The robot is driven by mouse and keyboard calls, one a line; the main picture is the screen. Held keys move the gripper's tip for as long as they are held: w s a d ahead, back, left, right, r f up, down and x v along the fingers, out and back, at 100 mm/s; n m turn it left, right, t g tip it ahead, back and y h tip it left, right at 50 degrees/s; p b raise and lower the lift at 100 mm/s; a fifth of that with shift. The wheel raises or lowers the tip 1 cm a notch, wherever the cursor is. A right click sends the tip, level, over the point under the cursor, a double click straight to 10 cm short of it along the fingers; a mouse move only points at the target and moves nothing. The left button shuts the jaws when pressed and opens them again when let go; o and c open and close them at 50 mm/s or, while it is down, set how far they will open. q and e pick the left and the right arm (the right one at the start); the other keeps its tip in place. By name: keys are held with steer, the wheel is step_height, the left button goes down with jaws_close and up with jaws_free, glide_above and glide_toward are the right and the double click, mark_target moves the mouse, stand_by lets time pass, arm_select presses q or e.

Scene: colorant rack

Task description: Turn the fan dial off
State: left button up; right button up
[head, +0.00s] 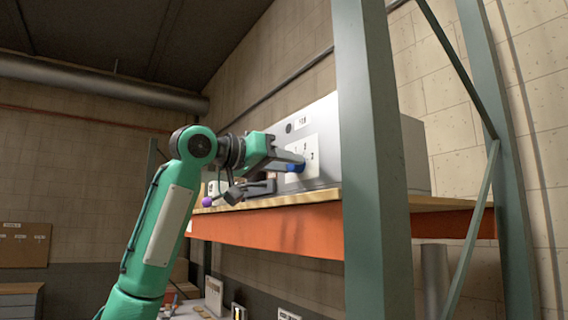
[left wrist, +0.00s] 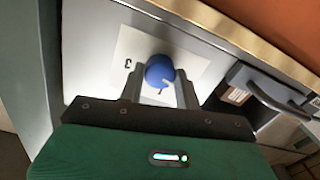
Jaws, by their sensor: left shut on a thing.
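The fan dial is a blue round knob (left wrist: 160,72) on a white label plate (left wrist: 196,66) with numbers around it. In the head view the blue knob (head: 296,168) sits on the front of a light grey box (head: 325,130) on the shelf. My left gripper (left wrist: 160,88) has a finger on either side of the knob and is shut on it. In the head view my left gripper (head: 292,160) reaches the box front from the left. The knob's pointer direction is hard to make out. My right gripper is not in view.
The box stands on a wooden shelf board (head: 270,200) with an orange beam (head: 270,230) below. A thick green-grey rack post (head: 365,150) rises just right of the dial. A purple knob (head: 207,201) shows near the shelf's left end.

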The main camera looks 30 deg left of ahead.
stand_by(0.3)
arm_select(q)
steer(key=o, duration=1)
steer(key=shift+w, duration=0.15)
steer(key=shift+c, duration=0.2)
steer(key=b+v, duration=0.4)
steer(key=v, duration=1)
steer(key=shift+b, duration=0.35)
steer(key=shift+w, duration=0.15)
